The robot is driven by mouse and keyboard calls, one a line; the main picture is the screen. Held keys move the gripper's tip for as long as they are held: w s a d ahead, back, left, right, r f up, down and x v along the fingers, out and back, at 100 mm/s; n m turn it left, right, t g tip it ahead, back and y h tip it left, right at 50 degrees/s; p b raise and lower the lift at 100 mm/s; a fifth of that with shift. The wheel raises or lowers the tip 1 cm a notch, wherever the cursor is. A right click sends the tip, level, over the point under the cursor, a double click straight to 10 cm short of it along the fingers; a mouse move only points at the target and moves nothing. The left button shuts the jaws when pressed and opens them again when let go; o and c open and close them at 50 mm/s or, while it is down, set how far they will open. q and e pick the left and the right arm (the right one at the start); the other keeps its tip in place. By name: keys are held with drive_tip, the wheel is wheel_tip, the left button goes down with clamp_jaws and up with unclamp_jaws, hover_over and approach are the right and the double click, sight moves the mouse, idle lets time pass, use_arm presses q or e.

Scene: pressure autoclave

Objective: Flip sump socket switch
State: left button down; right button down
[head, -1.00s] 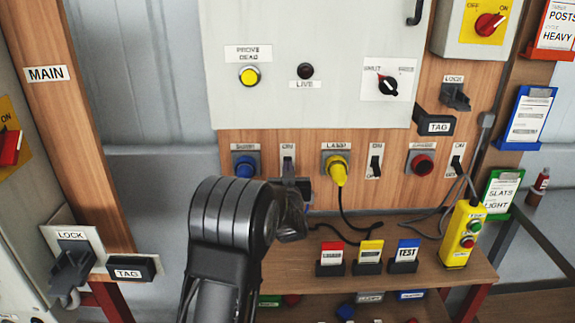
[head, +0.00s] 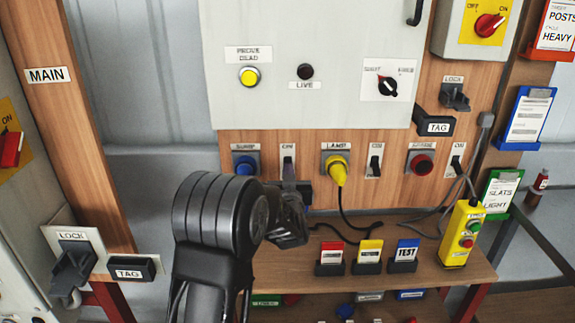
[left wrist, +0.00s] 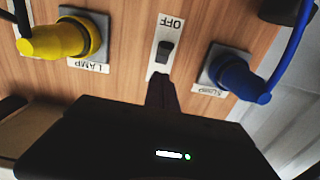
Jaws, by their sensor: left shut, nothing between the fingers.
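The sump socket switch (head: 287,156) is a dark rocker on a pale upright plate, just right of the blue sump socket (head: 245,163). In the left wrist view, which is upside down, the rocker (left wrist: 166,52) stands beside the word OFF, and the blue plug (left wrist: 240,80) is right of it. My left gripper (head: 289,184) is shut and empty at the plate's lower end. In the left wrist view its fingertips (left wrist: 160,84) overlap the plate's end opposite OFF. I cannot tell whether they touch. My right gripper is out of view.
The yellow lamp plug (head: 337,172) with its black cable is to the right, with another switch (head: 375,160) beyond. Below, a wooden shelf (head: 300,278) carries coloured cards and a yellow pendant (head: 463,235). A grey cabinet (head: 310,50) is above the sockets.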

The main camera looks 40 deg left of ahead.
use_arm(q)
drive_tip(key=v, duration=0.5)
drive_tip(key=shift+s+d, duration=0.15)
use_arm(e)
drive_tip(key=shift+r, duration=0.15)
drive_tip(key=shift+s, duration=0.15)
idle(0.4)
